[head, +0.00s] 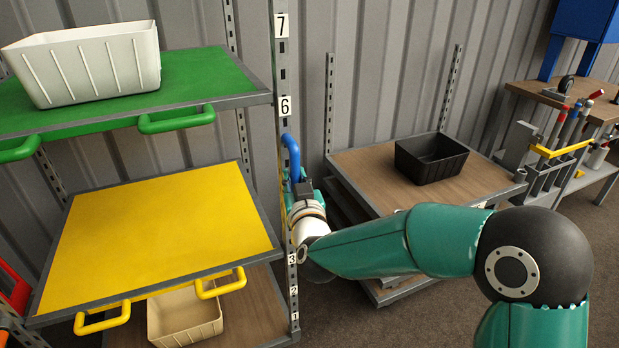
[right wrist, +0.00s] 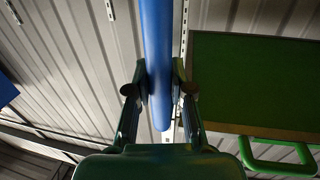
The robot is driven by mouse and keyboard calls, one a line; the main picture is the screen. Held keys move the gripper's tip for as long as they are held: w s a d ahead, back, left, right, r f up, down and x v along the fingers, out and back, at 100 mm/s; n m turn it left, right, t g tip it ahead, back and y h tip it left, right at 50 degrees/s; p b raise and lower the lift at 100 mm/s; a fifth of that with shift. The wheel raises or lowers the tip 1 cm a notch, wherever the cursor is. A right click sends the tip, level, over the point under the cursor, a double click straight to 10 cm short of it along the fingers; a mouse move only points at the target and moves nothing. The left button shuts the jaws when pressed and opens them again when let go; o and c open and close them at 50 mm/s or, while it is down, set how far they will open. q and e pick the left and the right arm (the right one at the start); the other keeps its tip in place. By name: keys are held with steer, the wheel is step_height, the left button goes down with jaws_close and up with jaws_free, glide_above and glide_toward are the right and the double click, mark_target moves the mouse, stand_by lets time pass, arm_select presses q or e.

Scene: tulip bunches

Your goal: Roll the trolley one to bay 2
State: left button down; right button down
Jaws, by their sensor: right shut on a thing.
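A blue bar-shaped handle (head: 291,155) stands beside the numbered post (head: 284,135), at the right side of a shelf unit. My right gripper (head: 300,190) is at this handle, largely hidden by its own wrist. In the right wrist view the blue handle (right wrist: 158,65) runs between the two fingers (right wrist: 159,88), which are shut on it. I cannot tell which unit the handle is fixed to. The shelf unit has a green shelf (head: 205,78), a yellow shelf (head: 165,225) and a wooden one below. No readable sign for trolley one or bay 2 shows. My left gripper is out of view.
A white bin (head: 90,65) stands on the green shelf and a beige bin (head: 185,315) at the bottom. To the right is a low wooden-decked unit (head: 370,165) with a black bin (head: 431,158). A workbench (head: 535,92) stands far right. Carpet (head: 420,320) is open in front.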

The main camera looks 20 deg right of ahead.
steer(key=shift+a, duration=0.1)
stand_by(0.3)
steer(key=c, duration=1)
jaws_free()
steer(key=s, duration=0.4)
steer(key=s+a, duration=0.1)
steer(key=s, duration=0.7)
steer(key=shift+a, duration=0.2)
steer(key=shift+w+f, duration=0.1)
